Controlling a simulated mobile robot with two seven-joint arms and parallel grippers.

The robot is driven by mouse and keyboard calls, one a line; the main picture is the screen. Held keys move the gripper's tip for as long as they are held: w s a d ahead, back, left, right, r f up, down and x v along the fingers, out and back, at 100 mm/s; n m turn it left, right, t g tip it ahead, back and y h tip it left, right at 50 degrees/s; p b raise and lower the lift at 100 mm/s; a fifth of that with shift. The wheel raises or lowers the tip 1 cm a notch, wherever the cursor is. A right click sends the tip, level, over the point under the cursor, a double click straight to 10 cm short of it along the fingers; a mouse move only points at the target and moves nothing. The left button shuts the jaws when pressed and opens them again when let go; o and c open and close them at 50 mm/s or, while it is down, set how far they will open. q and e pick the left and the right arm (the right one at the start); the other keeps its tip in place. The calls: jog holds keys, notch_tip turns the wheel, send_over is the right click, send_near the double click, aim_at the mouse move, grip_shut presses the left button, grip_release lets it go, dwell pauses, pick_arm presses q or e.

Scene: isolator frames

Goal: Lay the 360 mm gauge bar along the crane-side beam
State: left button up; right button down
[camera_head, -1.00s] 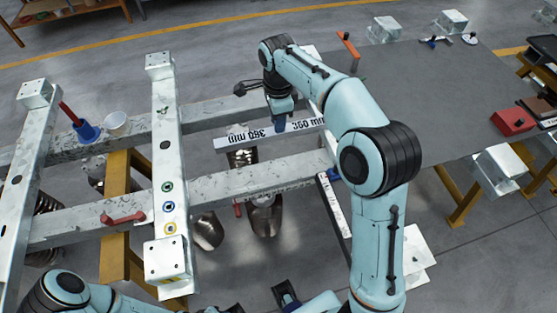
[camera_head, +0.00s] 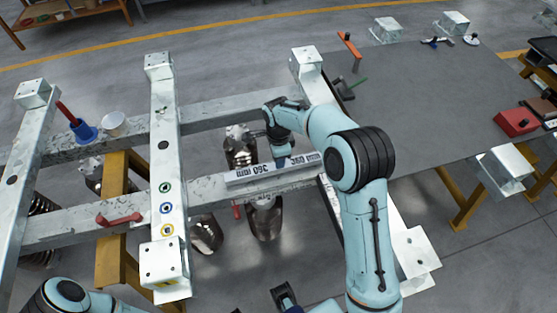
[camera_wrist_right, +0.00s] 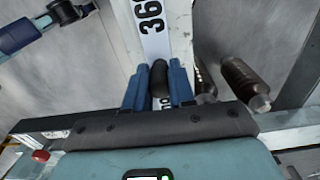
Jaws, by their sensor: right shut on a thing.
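The white gauge bar (camera_head: 247,174) with "360 mm" lettering is at the near long galvanised beam (camera_head: 215,196), roughly parallel to it. I cannot tell whether it touches the beam. My right gripper (camera_head: 281,163) is over the bar's middle. In the right wrist view, the blue fingers of the right gripper (camera_wrist_right: 159,88) are shut on a dark knob on the gauge bar (camera_wrist_right: 151,25). Part of the bar is hidden by the fingers. A dark part with a blue tip at the bottom edge may be my left gripper (camera_head: 285,297); its jaw state is unclear. I cannot tell which beam is crane-side.
The far long beam (camera_head: 215,108) runs behind. A cross beam (camera_head: 166,140) with coloured rings stands left. A red clamp handle (camera_head: 120,219) lies on the near beam. A grey table (camera_head: 425,100) is right.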

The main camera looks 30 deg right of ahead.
jog(key=shift+f, duration=0.6)
jog(key=shift+f, duration=0.15)
jog(key=c, duration=0.9)
grip_release()
jog(key=shift+c, duration=0.2)
notch_tip(320, 180, up, 12)
jog(key=shift+r+p, duration=0.2)
jog(key=shift+p, duration=0.45)
